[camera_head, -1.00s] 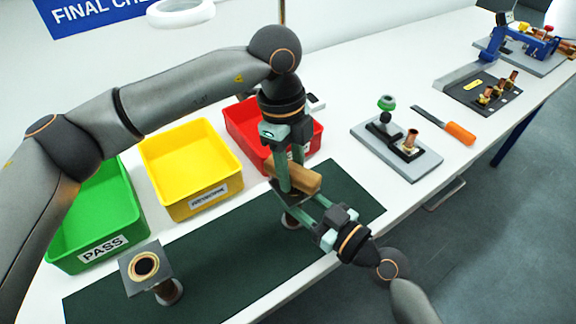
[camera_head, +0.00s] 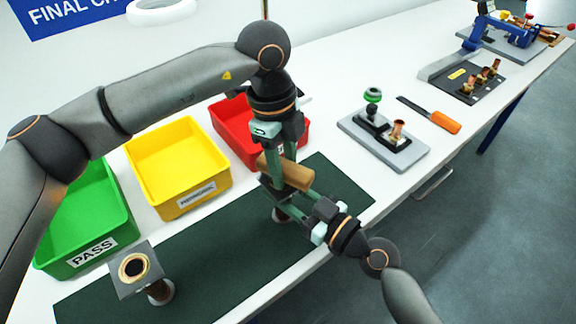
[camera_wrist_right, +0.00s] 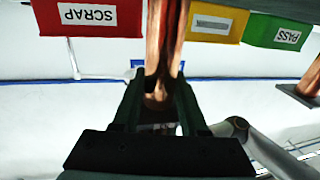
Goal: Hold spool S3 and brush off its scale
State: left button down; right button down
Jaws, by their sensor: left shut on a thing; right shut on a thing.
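My left gripper (camera_head: 283,178) reaches down from above and is shut on a brush with a tan wooden block (camera_head: 288,171). The brush sits at the top of spool S3, and its bristles are hidden. Spool S3 (camera_head: 282,215) stands over the dark green mat; its round base shows below the grippers and most of its body is hidden. My right gripper (camera_head: 287,198) comes in from the lower right and is shut on it. In the right wrist view, the fingers (camera_wrist_right: 155,92) close on the copper-coloured tube (camera_wrist_right: 165,45). I cannot tell how much scale is left.
Another spool with a square flange (camera_head: 152,255) stands on the mat (camera_head: 215,275) at left. Green (camera_head: 108,253), yellow (camera_head: 215,198) and red (camera_head: 240,150) bins line the back. A grey fixture plate (camera_head: 405,162) and an orange-handled tool (camera_head: 445,122) lie to the right.

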pick_arm(q)
jog(key=shift+w+a, duration=0.3)
jog(key=shift+a, duration=0.2)
jog(key=shift+w+a, duration=0.3)
jog(key=shift+a, duration=0.2)
jog(key=shift+s+d, duration=0.5)
jog(key=shift+d, duration=0.3)
jog(key=shift+s+d, duration=0.45)
jog(key=shift+d, duration=0.35)
jog(key=shift+w+a, duration=0.5)
jog(key=shift+a, duration=0.3)
jog(key=shift+w+a, duration=0.45)
jog(key=shift+a, duration=0.35)
jog(key=shift+r, duration=0.1)
jog(key=shift+r, duration=3.4)
pick_arm(e)
jog(key=shift+c, duration=1.8)
grip_release()
